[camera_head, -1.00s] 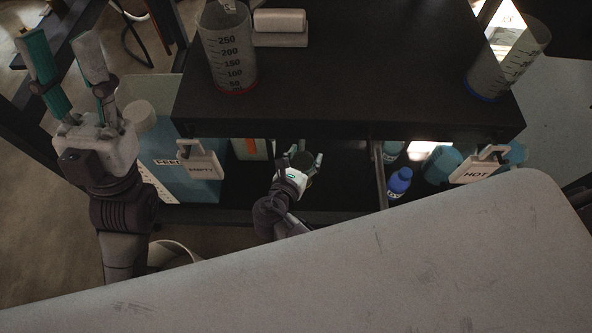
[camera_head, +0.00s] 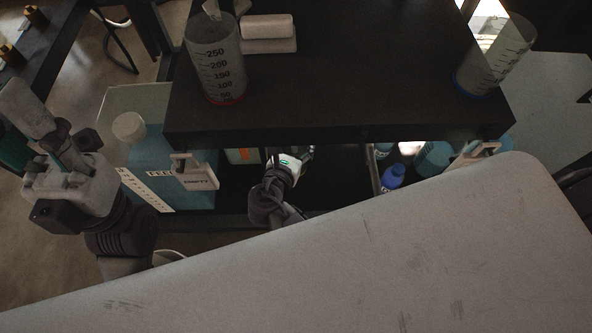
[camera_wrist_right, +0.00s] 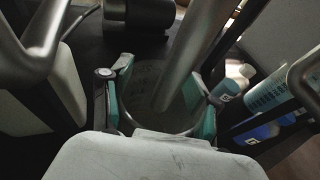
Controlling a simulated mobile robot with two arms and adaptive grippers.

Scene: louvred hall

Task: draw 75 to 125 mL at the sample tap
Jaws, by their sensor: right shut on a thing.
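My right gripper (camera_wrist_right: 160,80) is shut on a clear, round, open-topped container (camera_wrist_right: 163,100), with teal finger pads on both sides of it. In the head view this gripper (camera_head: 301,157) is in the opening under the dark shelf, and the container is hidden there. A thick metal pipe (camera_wrist_right: 197,45) slants down over the container in the wrist view; I cannot tell whether its end is inside or above the mouth. No liquid level can be made out. My left gripper (camera_head: 35,130) is raised at the left, empty, with fingers apart.
A red-based graduated beaker (camera_head: 216,65) and a blue-based one (camera_head: 497,55) stand on the dark shelf (camera_head: 350,75). A FEED tank (camera_head: 195,140) with an EMPTY tag (camera_head: 196,180) stands left below. Blue-capped bottles (camera_head: 392,177) stand right of a divider. A pale panel (camera_head: 330,250) fills the foreground.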

